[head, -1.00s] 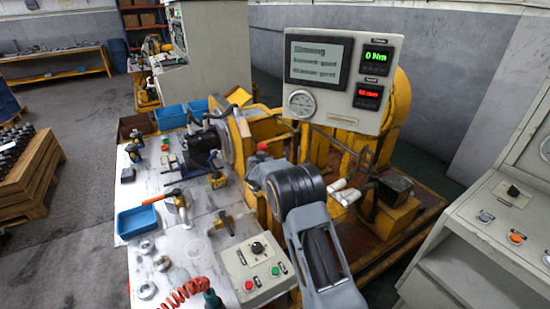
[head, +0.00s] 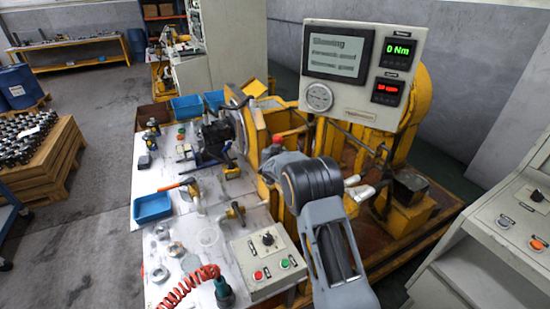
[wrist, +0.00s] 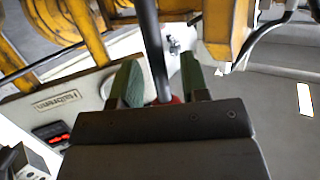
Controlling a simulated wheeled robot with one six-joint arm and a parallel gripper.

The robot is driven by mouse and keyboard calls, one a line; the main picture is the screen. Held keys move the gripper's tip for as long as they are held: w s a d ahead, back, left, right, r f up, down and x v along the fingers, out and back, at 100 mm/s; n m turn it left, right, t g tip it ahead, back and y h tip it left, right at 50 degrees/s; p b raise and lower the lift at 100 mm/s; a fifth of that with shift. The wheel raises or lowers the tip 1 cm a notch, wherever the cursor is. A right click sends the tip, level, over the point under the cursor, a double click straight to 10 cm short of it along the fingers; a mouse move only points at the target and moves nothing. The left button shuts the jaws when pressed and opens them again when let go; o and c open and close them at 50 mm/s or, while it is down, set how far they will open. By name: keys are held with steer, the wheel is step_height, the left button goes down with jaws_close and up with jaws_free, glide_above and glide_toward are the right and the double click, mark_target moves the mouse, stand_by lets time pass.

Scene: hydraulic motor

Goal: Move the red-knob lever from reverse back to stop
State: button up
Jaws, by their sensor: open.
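In the wrist view a dark lever rod (wrist: 152,45) runs down from the top edge between the two green-padded fingers of my gripper (wrist: 162,68). The fingers are open, one on each side of the rod. A bit of red, likely the knob (wrist: 177,100), shows at the palm's edge; the palm hides the rest. In the head view a small red knob (head: 277,138) shows just behind the end of my arm, in front of the yellow test stand (head: 255,125). My fingers are hidden there, and the lever's reverse and stop marks cannot be read.
A display panel (head: 363,75) reading 0 Nm stands above the stand. A control box (head: 265,258) with buttons is left of my arm. Tools and a blue bin (head: 152,207) lie on the left table. A grey console (head: 500,235) stands right.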

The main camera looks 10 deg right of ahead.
steer(key=b+v, duration=0.1)
steer(key=v, duration=1.2)
steer(key=shift+s+a, duration=0.1)
